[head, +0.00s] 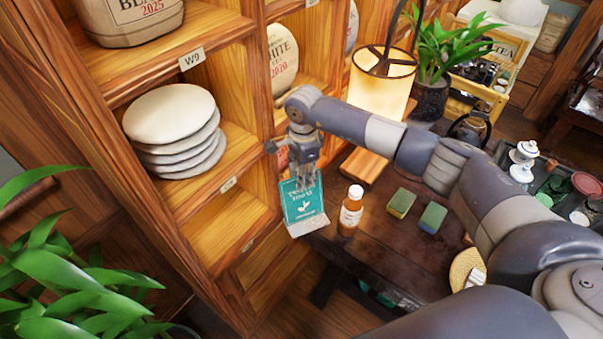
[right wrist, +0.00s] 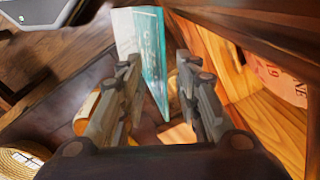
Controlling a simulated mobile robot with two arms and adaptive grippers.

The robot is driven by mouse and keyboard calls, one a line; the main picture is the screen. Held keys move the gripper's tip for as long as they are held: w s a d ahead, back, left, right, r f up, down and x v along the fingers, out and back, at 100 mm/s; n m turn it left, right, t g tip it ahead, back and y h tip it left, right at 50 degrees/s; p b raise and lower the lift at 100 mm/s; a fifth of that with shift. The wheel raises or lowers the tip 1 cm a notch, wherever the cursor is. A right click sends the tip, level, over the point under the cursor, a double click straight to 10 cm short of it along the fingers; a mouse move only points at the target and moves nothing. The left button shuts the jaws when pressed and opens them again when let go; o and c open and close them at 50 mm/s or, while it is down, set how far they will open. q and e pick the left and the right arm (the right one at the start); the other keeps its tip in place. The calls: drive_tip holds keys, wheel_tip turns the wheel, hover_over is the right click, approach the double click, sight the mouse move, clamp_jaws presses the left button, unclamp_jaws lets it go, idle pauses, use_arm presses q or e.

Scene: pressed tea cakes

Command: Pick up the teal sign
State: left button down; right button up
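The teal sign (head: 302,203) stands on a pale base at the near left corner of the dark table, by the wooden shelf. It has white lettering and a leaf mark. My right gripper (head: 306,183) points down at the sign's top edge and overlaps it in the head view. In the right wrist view the two fingers of the gripper (right wrist: 158,68) are apart, with the teal sign (right wrist: 154,58) showing in and beyond the gap. I cannot tell whether either finger touches it. My left gripper is not in view.
An amber bottle (head: 351,211) stands just right of the sign. Green-and-yellow sponges (head: 401,203) lie farther right on the table (head: 391,246). A lit lamp (head: 380,83) stands behind my right arm. The shelf (head: 229,225) rises close on the left.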

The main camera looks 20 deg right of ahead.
drive_tip(key=shift+r, duration=0.15)
wheel_tip(320, 180, up, 12)
drive_tip(key=shift+s, duration=0.3)
drive_tip(key=shift+o, duration=0.3)
